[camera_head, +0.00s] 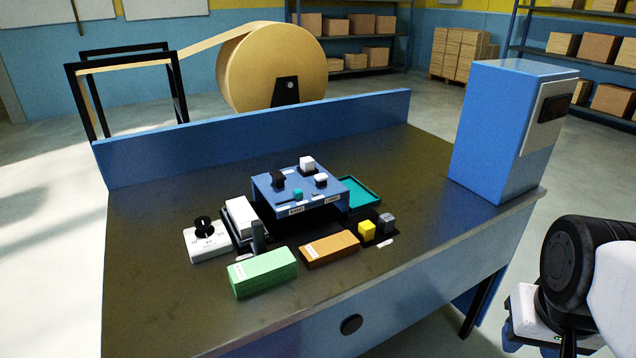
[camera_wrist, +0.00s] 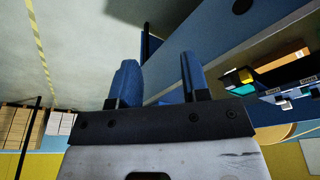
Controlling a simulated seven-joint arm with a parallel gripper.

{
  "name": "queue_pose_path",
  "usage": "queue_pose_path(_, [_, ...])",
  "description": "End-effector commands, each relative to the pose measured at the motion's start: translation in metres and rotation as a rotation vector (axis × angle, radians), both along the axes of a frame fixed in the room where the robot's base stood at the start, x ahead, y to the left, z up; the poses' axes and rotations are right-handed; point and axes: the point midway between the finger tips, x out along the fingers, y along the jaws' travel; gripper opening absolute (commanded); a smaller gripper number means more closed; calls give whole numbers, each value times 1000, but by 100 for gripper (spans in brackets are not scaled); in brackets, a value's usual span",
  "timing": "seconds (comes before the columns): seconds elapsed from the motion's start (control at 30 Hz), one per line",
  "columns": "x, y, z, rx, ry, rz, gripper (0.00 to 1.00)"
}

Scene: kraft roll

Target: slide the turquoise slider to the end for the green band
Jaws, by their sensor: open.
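The turquoise slider (camera_head: 298,194) is a small knob on top of the blue control box (camera_head: 275,195) in the middle of the table. It sits near the box's front edge, left of a white knob (camera_head: 321,180). Front labels (camera_head: 297,210) are too small to read surely, so I cannot tell which slider end is for the green band. A green block (camera_head: 262,272) lies in front. My gripper (camera_wrist: 158,72) is open and empty in the wrist view, away from the box, beyond the table's right side. Its fingers are not clear in the head view.
Around the box are a white dial unit (camera_head: 208,240), an orange block (camera_head: 329,249), a yellow cube (camera_head: 367,229), a grey cube (camera_head: 387,223) and a turquoise tray (camera_head: 375,204). A tall blue cabinet (camera_head: 490,130) stands at the table's right. The table's front right is clear.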

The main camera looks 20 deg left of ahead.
Motion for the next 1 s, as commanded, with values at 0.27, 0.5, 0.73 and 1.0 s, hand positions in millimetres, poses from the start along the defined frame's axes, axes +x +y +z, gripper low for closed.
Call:
queue_pose_path(0.27, [0,0,0,0,0,0,43])
queue_pose_path(0.5, [5,2,3,0,3,9,51])
queue_pose_path(0.73, [33,14,16,-2,16,55,51])
queue_pose_path(1.0, [90,44,38,-8,44,152,51])
